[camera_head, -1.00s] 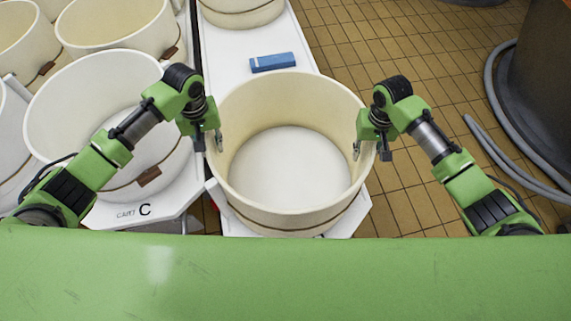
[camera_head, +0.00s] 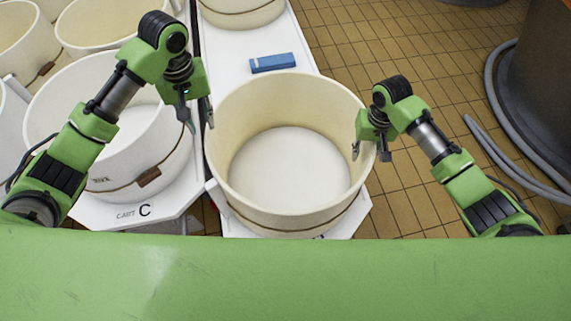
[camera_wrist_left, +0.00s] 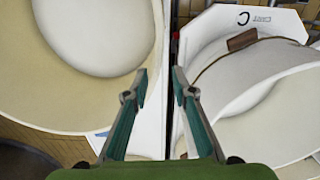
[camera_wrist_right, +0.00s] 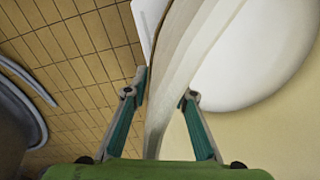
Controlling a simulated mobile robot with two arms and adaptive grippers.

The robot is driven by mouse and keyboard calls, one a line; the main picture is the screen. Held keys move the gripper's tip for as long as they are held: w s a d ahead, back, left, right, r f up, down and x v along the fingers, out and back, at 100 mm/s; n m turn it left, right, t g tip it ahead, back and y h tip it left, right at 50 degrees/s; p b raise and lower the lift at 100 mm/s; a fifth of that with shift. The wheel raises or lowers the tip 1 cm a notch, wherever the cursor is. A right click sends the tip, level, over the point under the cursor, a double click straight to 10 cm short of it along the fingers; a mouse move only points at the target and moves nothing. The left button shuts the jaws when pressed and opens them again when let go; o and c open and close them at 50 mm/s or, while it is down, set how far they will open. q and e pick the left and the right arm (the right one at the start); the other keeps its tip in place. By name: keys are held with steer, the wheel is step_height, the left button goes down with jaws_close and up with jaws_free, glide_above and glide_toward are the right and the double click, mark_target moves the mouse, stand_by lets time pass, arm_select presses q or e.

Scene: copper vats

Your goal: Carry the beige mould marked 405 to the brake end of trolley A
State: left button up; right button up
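A large cream-beige round mould (camera_head: 300,100) stands upright and empty on a white trolley (camera_head: 362,208) in the middle of the head view. No number 405 can be read on it. My left gripper (camera_head: 197,112) is open and empty, raised above the gap between this mould and the cart C mould. In the left wrist view nothing is between its fingers (camera_wrist_left: 158,80). My right gripper (camera_head: 370,150) is at the mould's right rim. In the right wrist view its open fingers (camera_wrist_right: 160,92) straddle the rim. The trolley's label is mostly hidden by my body.
Cart C (camera_head: 120,212), close on the left, carries a whitish mould (camera_head: 170,165). A blue block (camera_head: 272,63) lies on the trolley behind the beige mould, with another mould (camera_head: 242,8) farther back. Grey hoses (camera_head: 500,150) lie on the tiled floor by a dark vat (camera_head: 545,90).

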step_height(320, 180, up, 12)
steer(key=shift+f, duration=0.1)
stand_by(0.7)
